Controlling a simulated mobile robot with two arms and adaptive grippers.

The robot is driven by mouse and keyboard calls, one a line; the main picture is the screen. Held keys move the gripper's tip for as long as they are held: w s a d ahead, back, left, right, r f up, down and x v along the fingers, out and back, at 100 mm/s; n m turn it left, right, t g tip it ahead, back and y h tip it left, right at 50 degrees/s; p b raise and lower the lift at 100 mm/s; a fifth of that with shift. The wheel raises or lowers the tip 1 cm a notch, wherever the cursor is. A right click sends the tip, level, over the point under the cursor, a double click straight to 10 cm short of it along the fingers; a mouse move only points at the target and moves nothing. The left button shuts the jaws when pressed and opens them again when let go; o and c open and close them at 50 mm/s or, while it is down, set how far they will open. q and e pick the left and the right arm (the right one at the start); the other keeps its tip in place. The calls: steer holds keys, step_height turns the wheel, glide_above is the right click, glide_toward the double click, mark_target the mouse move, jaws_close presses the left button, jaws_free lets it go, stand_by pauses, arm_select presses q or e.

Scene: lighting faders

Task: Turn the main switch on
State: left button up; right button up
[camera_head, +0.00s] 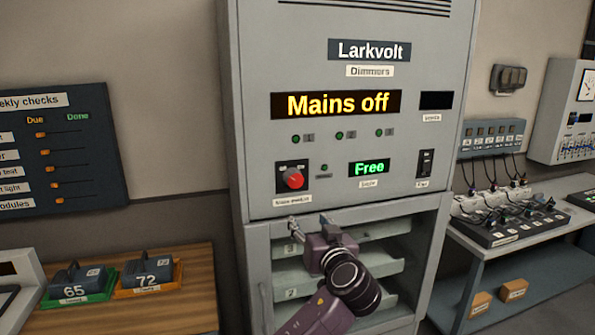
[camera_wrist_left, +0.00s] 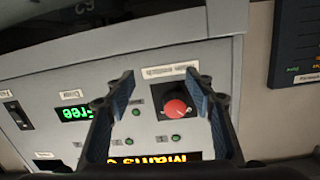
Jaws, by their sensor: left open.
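The main switch is a red rotary knob (camera_head: 293,179) on a black plate, at the left of the grey Larkvolt dimmer cabinet (camera_head: 250,130). The display (camera_head: 337,104) above it reads "Mains off". My left gripper (camera_head: 310,227) is in front of the cabinet, just below the knob in the head view, and is not touching it. In the left wrist view, which shows the panel upside down, the open fingers (camera_wrist_left: 160,82) frame the panel. The red knob (camera_wrist_left: 175,109) appears between them, close to the right finger. My right gripper is not in view.
A green "Free" display (camera_head: 369,168) and a small black switch (camera_head: 426,163) sit right of the knob. Below is an open bay with shelves (camera_head: 385,267). A wooden bench (camera_head: 180,300) with numbered blocks stands left, and a table with plugged cables (camera_head: 510,235) right.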

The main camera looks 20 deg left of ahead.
arm_select(q)
steer(key=n+y, duration=0.1)
steer(key=n, duration=0.1)
glide_toward(296, 181)
steer(key=w, duration=0.1)
steer(key=shift+t, duration=0.3)
steer(key=p+x, duration=0.2)
steer(key=x, duration=0.1)
steer(key=p+x, duration=0.1)
steer(key=x, duration=0.2)
steer(key=shift+w+a+f+p, duration=0.1)
steer(key=shift+w+a+p, duration=0.05)
steer(key=shift+a+p, duration=0.3)
steer(key=shift+w+a+f, duration=0.15)
steer(key=shift+w+a, duration=0.25)
steer(key=shift+w, duration=0.2)
steer(key=shift+c, duration=0.6)
steer(key=c, duration=1)
